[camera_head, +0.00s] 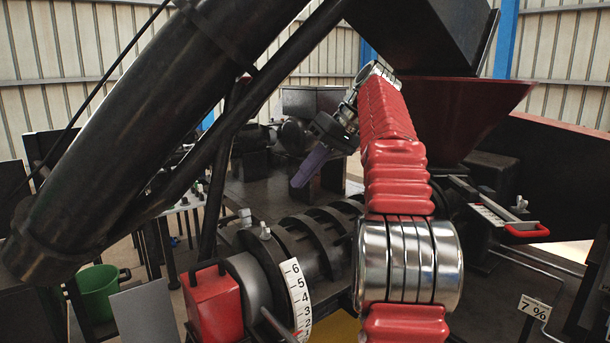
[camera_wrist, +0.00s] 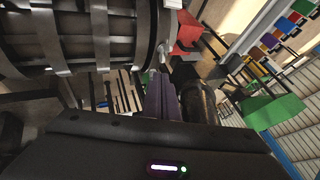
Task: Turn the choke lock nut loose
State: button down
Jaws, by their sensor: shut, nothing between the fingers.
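The choke end of the press shows at the lower middle in the head view, with a dark ring (camera_head: 262,262) beside a white number scale (camera_head: 297,298). Pale pegs (camera_head: 265,231) stick up from this area, and a metal rod slopes below. I cannot tell for certain which ring is the lock nut. My gripper (camera_head: 300,182), with purple fingers, is above and behind the press barrel, apart from it. Its fingers look shut and empty. In the wrist view the fingers (camera_wrist: 160,80) point toward the ring edge and a pale peg (camera_wrist: 163,55).
The ribbed barrel (camera_head: 325,230) lies right of the scale. A red block (camera_head: 213,303) stands left of the ring. A large black cylinder (camera_head: 150,130) crosses above. A green bucket (camera_head: 98,290) is at lower left. A red hopper (camera_head: 460,110) is at upper right.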

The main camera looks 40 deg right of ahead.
jog(key=shift+s+d+r, duration=0.15)
jog(key=shift+r, duration=0.1)
jog(key=c, duration=2.3)
grip_release()
jog(key=shift+a, duration=0.2)
jog(key=shift+o, duration=0.9)
jog(key=shift+a, duration=0.35)
jog(key=shift+o, duration=1.3)
jog(key=a+f+m+h, duration=0.1)
jog(key=a, duration=0.8)
jog(key=shift+s+a+f, duration=0.15)
jog(key=shift+s+f, duration=0.15)
jog(key=shift+s, duration=0.15)
jog(key=s+a+f+h, duration=0.3)
jog(key=s+a+f, duration=1)
jog(key=a, duration=0.2)
jog(key=s+a+f+h, duration=0.1)
jog(key=s+a+f, duration=0.2)
jog(key=s+f, duration=0.6)
notch_tip(320, 180, down, 2)
jog(key=shift+a+f+t, duration=0.1)
jog(key=shift+a+t, duration=0.05)
jog(key=shift+t, duration=0.15)
